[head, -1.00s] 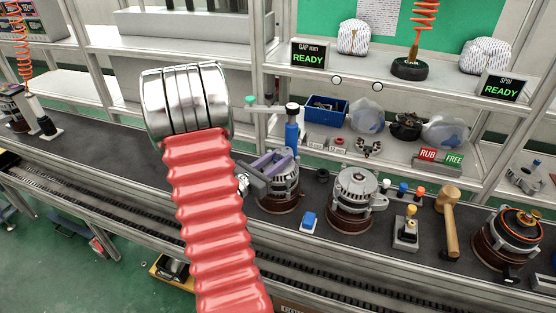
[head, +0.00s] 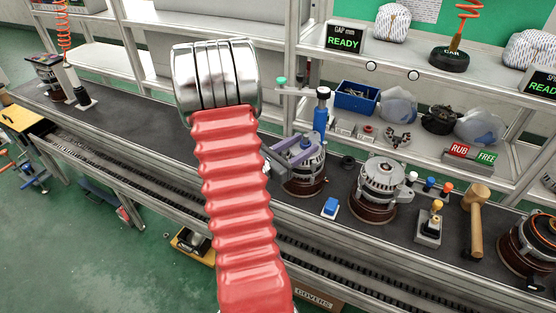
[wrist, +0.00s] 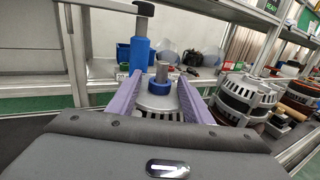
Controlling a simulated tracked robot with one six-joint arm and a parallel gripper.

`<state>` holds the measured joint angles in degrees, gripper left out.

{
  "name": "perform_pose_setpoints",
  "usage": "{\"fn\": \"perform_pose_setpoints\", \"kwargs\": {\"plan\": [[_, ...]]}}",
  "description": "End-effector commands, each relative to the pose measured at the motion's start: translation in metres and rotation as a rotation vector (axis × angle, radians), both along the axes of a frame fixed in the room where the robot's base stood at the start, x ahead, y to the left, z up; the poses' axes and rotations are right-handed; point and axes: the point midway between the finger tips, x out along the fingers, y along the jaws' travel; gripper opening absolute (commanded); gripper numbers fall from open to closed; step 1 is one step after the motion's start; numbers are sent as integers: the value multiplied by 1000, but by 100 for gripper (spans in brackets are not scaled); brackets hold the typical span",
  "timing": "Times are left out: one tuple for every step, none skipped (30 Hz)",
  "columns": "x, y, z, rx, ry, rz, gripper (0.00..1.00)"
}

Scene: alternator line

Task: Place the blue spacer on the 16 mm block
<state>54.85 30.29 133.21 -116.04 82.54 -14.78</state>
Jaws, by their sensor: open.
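My gripper (head: 293,150) has purple fingers, open around the top of a silver alternator (head: 303,178) on the bench. In the wrist view, a blue ring, which looks like the blue spacer (wrist: 162,84), sits around a grey upright shaft on this alternator. It lies between the two fingers (wrist: 160,78), with a gap visible on each side. The head view does not show the ring clearly. Small grey blocks (head: 345,127) stand on the shelf behind, one with a red ring on it. Their labels are too small to read, so I cannot tell which is 16 mm.
A blue column with a dark knob (head: 321,118) stands just behind the gripper. A second alternator (head: 380,183) stands to its right, with a blue button (head: 331,207) in front. A blue bin (head: 357,97) is on the shelf. A mallet (head: 475,215) stands further right.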

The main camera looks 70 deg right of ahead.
Motion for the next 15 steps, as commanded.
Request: {"fn": "perform_pose_setpoints", "kwargs": {"plan": [[4,6,0,0,0,3,46],[6,9,1,-1,0,4,46],[8,14,1,-1,0,4,46],[10,18,1,-1,0,3,46],[13,21,1,-1,0,4,46],[15,26,0,-1,0,4,46],[17,30,0,0,-1,3,46],[19,33,0,-1,0,4,46],[21,38,0,0,0,3,46],[23,42,0,0,1,3,46],[25,45,0,0,1,4,46],[27,50,0,0,1,3,46],[29,53,0,0,1,3,46],[31,56,0,0,1,4,46],[33,61,0,0,1,3,46]]}}
